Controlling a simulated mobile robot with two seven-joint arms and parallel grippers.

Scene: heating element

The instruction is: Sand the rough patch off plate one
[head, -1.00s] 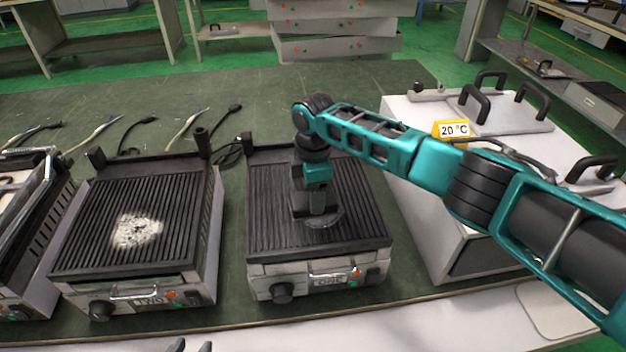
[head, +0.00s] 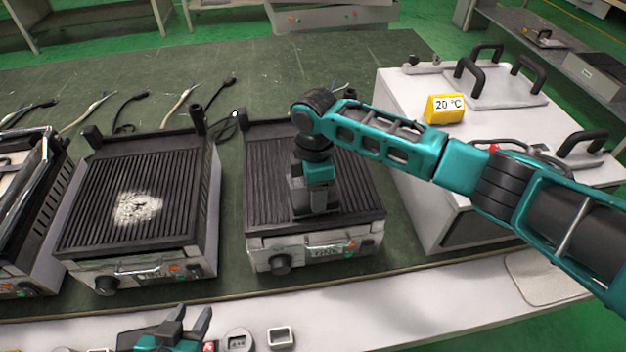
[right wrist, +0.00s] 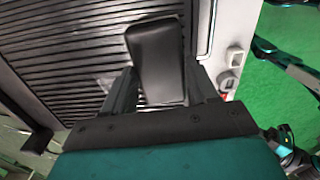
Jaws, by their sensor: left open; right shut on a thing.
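Plate one (head: 270,180) is the dark ribbed top of the grill labelled ONE, in the middle of the head view. My right gripper (right wrist: 163,84) is shut on a dark block (right wrist: 156,50), which is over the ribs. Whether the block touches the plate I cannot tell. In the right wrist view a pale greyish patch (right wrist: 106,82) shows on the ribs beside a finger. In the head view my right gripper (head: 317,205) hides the part of the plate under it. My left gripper (head: 188,322) is open and empty at the bottom edge.
Plate two (head: 100,210), with a whitish patch (head: 137,208), stands to the left. A white box (head: 420,190) with black handles and a yellow 20 °C display (head: 444,109) stands to the right. Cables lie behind the grills. Small square fittings (head: 281,337) sit at the front.

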